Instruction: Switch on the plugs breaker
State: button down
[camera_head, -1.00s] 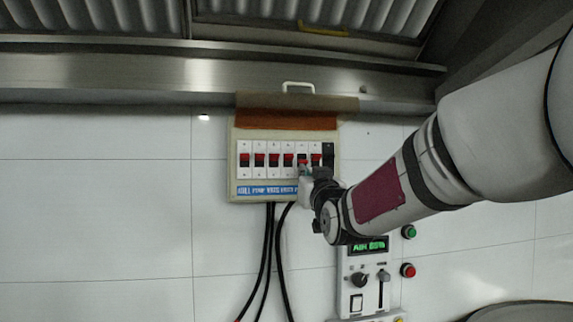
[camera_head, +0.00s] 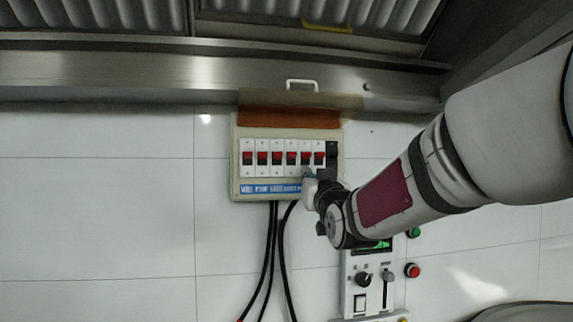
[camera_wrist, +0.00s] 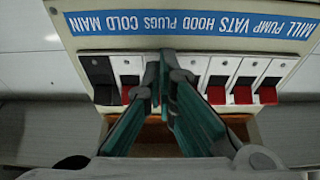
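The breaker panel (camera_head: 236,180) is on the tiled wall, with a row of red-and-dark switches. The wrist view shows it upside down, with its blue label strip (camera_wrist: 190,25) reading MILL, PUMP, VATS, HOOD, PLUGS, COLD, MAIN. The plugs breaker (camera_head: 306,157) is fifth from the left in the head view and shows red at its top, like its neighbours. In the wrist view my fingers mostly hide it. My gripper (camera_wrist: 160,72) has its teal fingertips together at the plugs breaker. In the head view the gripper (camera_head: 308,173) is at the panel's lower right; contact is unclear.
The black main breaker (camera_head: 332,155) and the cold breaker (camera_wrist: 127,80) are beside the fingers. A raised brown cover (camera_head: 290,119) is above the switches. Black cables (camera_head: 270,250) hang below. A control box (camera_head: 362,285) is beneath my arm.

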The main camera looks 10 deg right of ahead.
jog(key=r+p+v, duration=0.2)
jog(key=p+v, duration=0.1)
jog(key=v, duration=0.4)
jog(key=shift+s, duration=0.55)
jog(key=shift+f, duration=0.15)
jog(key=s+f+g, duration=0.5)
jog(key=s+f, duration=0.2)
jog(key=s, duration=0.4)
jog(key=s+f+g, duration=0.5)
jog(key=s+f, duration=0.2)
jog(key=s, duration=0.4)
jog(key=s+f+g, duration=0.5)
jog(key=s+f, duration=0.3)
jog(key=s, duration=0.3)
